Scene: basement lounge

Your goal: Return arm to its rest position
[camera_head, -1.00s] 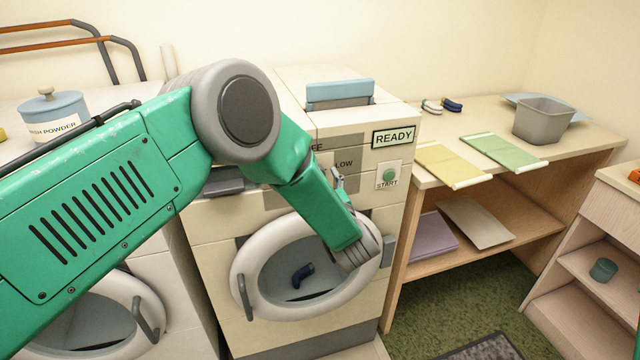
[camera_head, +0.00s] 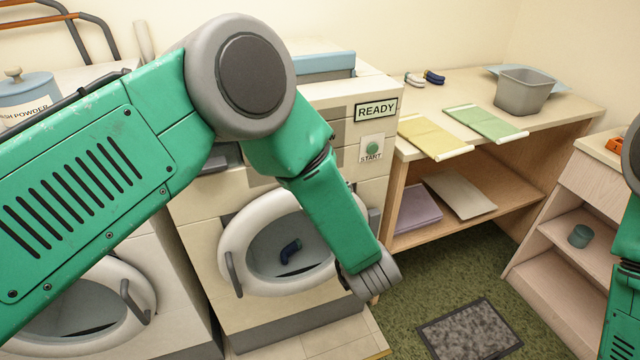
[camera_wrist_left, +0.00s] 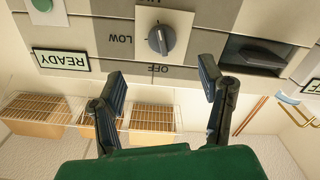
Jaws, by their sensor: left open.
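My left arm (camera_head: 90,190) comes in from the left and bends down in front of the washing machine. Its grey lower joint (camera_head: 372,280) is at the lower right of the machine's round door (camera_head: 235,240). The left gripper is hidden behind the arm in the head view. In the left wrist view, the left gripper (camera_wrist_left: 162,72) has its two fingers apart with nothing between them. It faces the control panel with a dial (camera_wrist_left: 162,38) and an upside-down READY sign (camera_wrist_left: 62,61). Part of my right arm (camera_head: 625,270) shows at the right edge; its gripper is out of view.
A dark blue item (camera_head: 290,250) shows in the round door's window. A START button (camera_head: 372,148) is on the panel. To the right, a wooden table (camera_head: 560,125) carries folded cloths and a grey bin (camera_head: 524,92). A dark mat (camera_head: 470,332) lies on the green floor.

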